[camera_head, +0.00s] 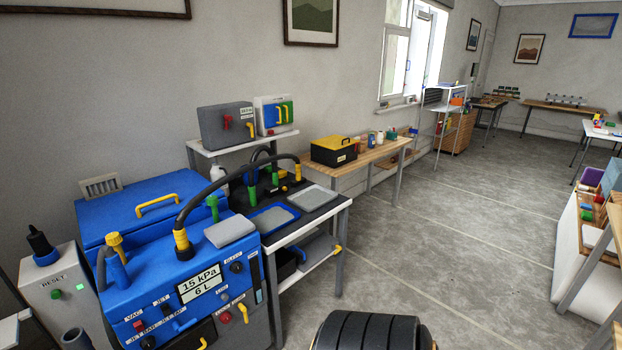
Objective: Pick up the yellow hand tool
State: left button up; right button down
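No single object stands out clearly as the yellow hand tool. Candidates are a small upright yellow piece (298,173) at the back of the dark-topped table, a yellow collar (182,240) where a black hose meets the blue machine, and a yellow-topped blue fitting (115,243) on the machine's left. Which of these is the tool, I cannot tell. The blue machine (165,280) at the left has a panel reading "15 kPa 6 L". The dark-topped table (322,208) holds green and black upright handles, a grey pad and a blue-rimmed tray. Neither of my grippers shows in this view.
A grey cabinet (65,300) marked RESET stands at the far left. A wooden bench (375,155) with a yellow-lidded black box (334,151) stands along the wall. White shelving (575,245) is at the right. The grey floor (450,240) between is open.

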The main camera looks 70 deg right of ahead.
aim_at(299, 180)
jog(key=z, duration=2.2)
